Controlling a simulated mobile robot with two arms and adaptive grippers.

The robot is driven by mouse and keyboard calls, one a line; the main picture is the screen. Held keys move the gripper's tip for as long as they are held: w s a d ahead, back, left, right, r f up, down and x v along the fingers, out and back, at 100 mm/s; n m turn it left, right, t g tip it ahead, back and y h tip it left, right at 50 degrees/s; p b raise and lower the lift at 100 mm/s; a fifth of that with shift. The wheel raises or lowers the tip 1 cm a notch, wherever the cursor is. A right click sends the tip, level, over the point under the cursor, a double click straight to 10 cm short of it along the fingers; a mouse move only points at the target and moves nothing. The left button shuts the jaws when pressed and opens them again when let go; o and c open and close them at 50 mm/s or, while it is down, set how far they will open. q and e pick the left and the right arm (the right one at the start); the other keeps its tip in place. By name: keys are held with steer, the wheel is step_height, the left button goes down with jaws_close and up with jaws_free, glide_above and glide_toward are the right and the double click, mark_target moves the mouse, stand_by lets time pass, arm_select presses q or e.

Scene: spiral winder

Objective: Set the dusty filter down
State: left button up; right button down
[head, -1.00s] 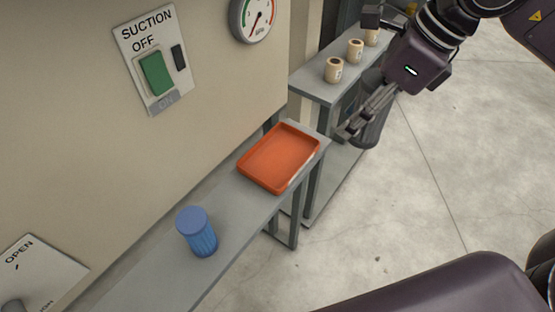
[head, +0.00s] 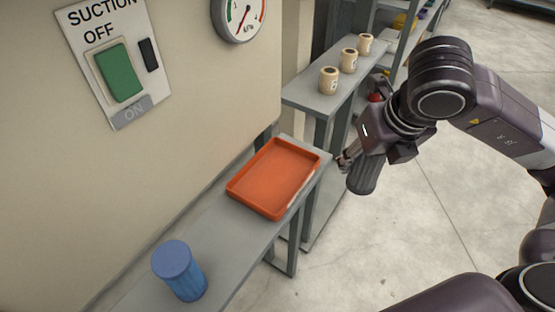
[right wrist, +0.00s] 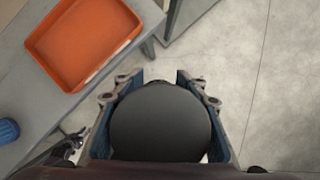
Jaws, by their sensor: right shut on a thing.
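The dusty filter (head: 363,178) is a dark grey cylinder held in my right gripper (head: 347,160). In the right wrist view its round dark end (right wrist: 160,122) sits between the two fingers of the right gripper (right wrist: 160,85), which are shut on it. The filter is held in the air over the floor, right of the orange tray (head: 240,199) and apart from it. The tray is empty on the grey shelf (head: 226,226). A clean blue filter (head: 182,272) stands upright on the same shelf, nearer to me. My left gripper does not show in the head view.
Several beige rolls or cups (head: 329,80) stand on a second grey shelf behind. A wall panel carries a green suction switch (head: 119,73) by the word OFF, with a gauge (head: 240,15) beside it. Shelf space between tray and blue filter is clear.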

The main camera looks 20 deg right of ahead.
steer(key=w+a+p, duration=0.2)
steer(key=w+a, duration=0.1)
steer(key=w, duration=0.1)
steer(key=w+a+f+p, duration=0.1)
steer(key=w+a+p, duration=0.1)
steer(key=w+a, duration=0.2)
steer(key=w+a+f+p, duration=0.1)
steer(key=w+a+p, duration=0.2)
steer(key=w, duration=0.3)
steer(key=shift+w+a, duration=0.1)
steer(key=shift+a, duration=0.55)
steer(key=shift+d+f, duration=0.15)
steer(key=shift+f, duration=0.45)
step_height(320, 180, down, 2)
steer(key=shift+f+p, duration=0.25)
steer(key=shift+p, duration=0.55)
steer(key=shift+f+p, duration=0.25)
steer(key=shift+p, duration=0.1)
steer(key=shift+w+a+f, duration=0.1)
steer(key=shift+a+f, duration=0.1)
steer(key=shift+f, duration=0.25)
steer(key=c, duration=1.5)
jaws_free()
steer(key=shift+o, duration=0.2)
